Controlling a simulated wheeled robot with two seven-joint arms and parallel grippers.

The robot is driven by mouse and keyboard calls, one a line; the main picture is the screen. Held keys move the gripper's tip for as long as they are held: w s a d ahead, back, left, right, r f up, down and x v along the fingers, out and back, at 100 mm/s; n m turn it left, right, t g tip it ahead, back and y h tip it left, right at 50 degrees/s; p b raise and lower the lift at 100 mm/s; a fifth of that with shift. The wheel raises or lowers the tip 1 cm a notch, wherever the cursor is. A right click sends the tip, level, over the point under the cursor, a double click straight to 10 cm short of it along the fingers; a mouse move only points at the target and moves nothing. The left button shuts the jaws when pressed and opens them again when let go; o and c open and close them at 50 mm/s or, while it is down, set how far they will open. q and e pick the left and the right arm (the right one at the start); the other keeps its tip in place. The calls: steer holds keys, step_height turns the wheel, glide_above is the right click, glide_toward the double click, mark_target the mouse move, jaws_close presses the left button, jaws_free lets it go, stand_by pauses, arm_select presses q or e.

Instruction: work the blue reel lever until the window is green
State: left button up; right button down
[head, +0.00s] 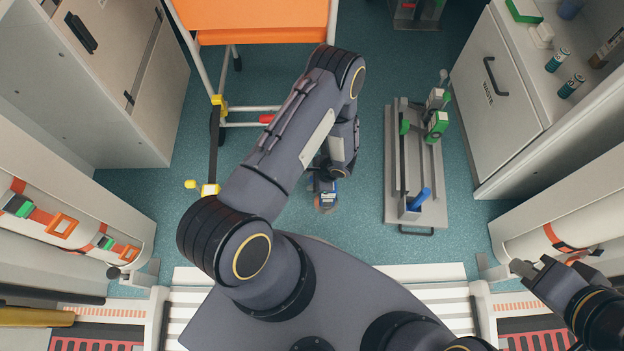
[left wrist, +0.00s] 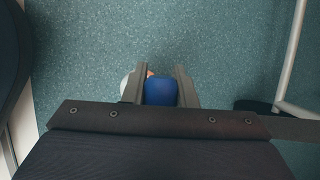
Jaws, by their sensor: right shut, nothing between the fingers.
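A blue part (left wrist: 161,91) fills the space between the two fingers of my left gripper (left wrist: 158,85) in the left wrist view. In the head view my left gripper (head: 324,190) hangs low over the floor, with blue, white and brownish parts at its tip. Whether this blue part is the lever is unclear. Another blue lever-like piece (head: 420,198) stands tilted at the near end of a grey floor track, right of my left gripper and apart from it. I cannot make out a window. My right gripper (head: 527,268) is shut and empty at lower right.
The grey track (head: 393,175) carries green fittings (head: 437,122). An orange-topped trolley (head: 262,22) stands at the back. A cabinet marked WASTE (head: 490,110) is on the right. Red straps with green and orange pieces (head: 62,225) run along the left wall. Teal floor is clear between trolley and track.

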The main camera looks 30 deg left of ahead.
arm_select(q)
jaws_close()
steer(key=shift+s+d, duration=0.15)
steer(key=shift+s, duration=0.15)
stand_by(0.4)
steer(key=shift+s+d+f+b, duration=0.25)
steer(key=shift+s+d+b, duration=0.15)
steer(key=shift+s+b, duration=0.35)
steer(key=shift+s+d+f+b, duration=0.25)
steer(key=shift+s+d+b, duration=0.2)
steer(key=shift+s+b, duration=0.3)
steer(key=shift+s+d+f+b, duration=0.25)
steer(key=shift+s+d+b, duration=0.25)
steer(key=shift+b, duration=0.4)
steer(key=shift+a, duration=0.1)
steer(key=o, duration=0.6)
jaws_free()
